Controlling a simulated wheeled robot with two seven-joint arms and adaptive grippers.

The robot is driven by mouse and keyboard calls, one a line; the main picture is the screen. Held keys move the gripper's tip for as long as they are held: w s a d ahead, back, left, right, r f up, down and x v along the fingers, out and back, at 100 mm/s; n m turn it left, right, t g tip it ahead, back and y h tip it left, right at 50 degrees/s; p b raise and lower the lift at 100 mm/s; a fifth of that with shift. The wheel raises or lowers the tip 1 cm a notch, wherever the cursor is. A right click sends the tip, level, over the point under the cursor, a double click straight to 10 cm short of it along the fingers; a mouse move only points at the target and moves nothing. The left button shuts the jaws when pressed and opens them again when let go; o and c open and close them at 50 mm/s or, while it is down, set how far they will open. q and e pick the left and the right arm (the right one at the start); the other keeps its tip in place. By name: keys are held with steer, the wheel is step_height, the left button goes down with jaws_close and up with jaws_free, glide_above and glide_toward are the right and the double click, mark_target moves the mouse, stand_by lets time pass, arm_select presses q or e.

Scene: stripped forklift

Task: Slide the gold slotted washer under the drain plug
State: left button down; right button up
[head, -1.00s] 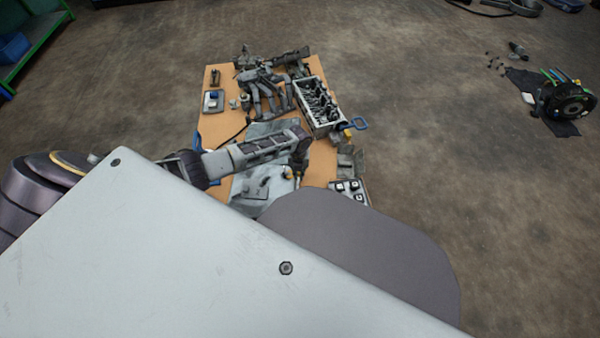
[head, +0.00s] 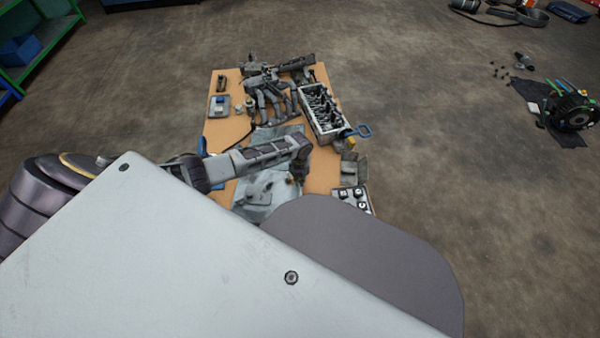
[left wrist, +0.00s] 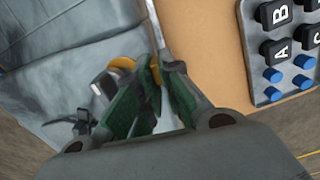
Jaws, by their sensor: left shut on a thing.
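My left gripper (head: 296,184) hangs from its arm over the near right part of the workbench, pointing down. In the left wrist view its green-padded fingers (left wrist: 158,72) are close together. The gold washer (left wrist: 123,63) shows as a small gold piece at the fingertips, in their grip and partly hidden by them. A silvery round part (left wrist: 104,85), which may be the drain plug, shows just left of the gold piece. I cannot tell whether the two touch. The washer's slot is hidden. My right gripper is not in view.
A tray of lettered black parts (left wrist: 290,45) stands to the right, with bare tan bench between. A box of metal parts (head: 322,112) and linkage pieces (head: 268,90) fill the far bench.

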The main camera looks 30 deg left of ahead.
arm_select(q)
steer(key=shift+s+a+p, duration=0.25)
steer(key=shift+a+p, duration=0.05)
steer(key=shift+a, duration=0.25)
stand_by(0.4)
steer(key=c, duration=1.5)
jaws_free()
step_height(320, 180, up, 12)
steer(key=shift+d, duration=0.15)
